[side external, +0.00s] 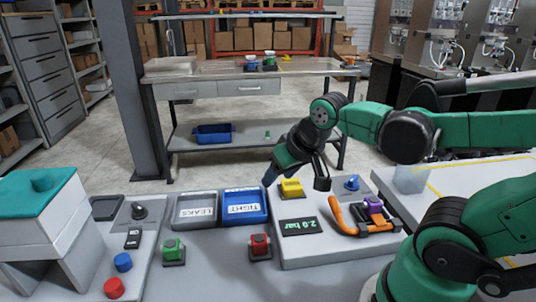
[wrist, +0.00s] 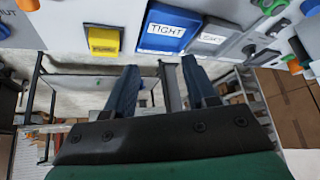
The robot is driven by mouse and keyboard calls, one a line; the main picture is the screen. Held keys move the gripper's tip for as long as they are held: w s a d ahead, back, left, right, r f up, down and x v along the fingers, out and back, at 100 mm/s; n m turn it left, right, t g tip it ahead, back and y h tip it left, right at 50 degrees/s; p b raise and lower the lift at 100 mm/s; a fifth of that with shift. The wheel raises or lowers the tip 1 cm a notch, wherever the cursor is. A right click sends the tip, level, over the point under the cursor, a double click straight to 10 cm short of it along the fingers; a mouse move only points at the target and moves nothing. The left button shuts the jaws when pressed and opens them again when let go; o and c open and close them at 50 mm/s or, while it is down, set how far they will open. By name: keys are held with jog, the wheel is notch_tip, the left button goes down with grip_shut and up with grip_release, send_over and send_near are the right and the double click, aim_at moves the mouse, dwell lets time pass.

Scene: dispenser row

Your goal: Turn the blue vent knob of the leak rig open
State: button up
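The leak rig (side external: 300,252) is a light grey raised panel right of centre in the side view. The blue vent knob (side external: 352,183) stands at its back right, upright. A display (side external: 299,227) on the rig reads 2.0 bar. My gripper (side external: 272,176) is above the rig's back left, left of the yellow block (side external: 292,187) and well apart from the blue knob. In the wrist view my gripper (wrist: 160,68) has its two blue fingers spread with nothing between them. The yellow block (wrist: 104,40) also shows there.
An orange handle (side external: 338,215) and a purple-topped part (side external: 373,204) sit in front of the blue knob. Green (side external: 173,250) and red (side external: 260,245) buttons stand in front.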

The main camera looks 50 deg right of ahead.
jog(key=s+d+f+m+g+h, duration=0.1)
jog(key=s+d+m+g+h, duration=0.15)
jog(key=d+m, duration=0.6)
jog(key=m+g, duration=0.4)
jog(key=m, duration=0.2)
send_over(353, 178)
jog(key=a, duration=0.2)
jog(key=shift+a+f+h, duration=0.2)
jog(key=shift+f+h, duration=0.05)
jog(key=shift+f, duration=0.9)
jog(key=shift+x, duration=2.65)
grip_shut()
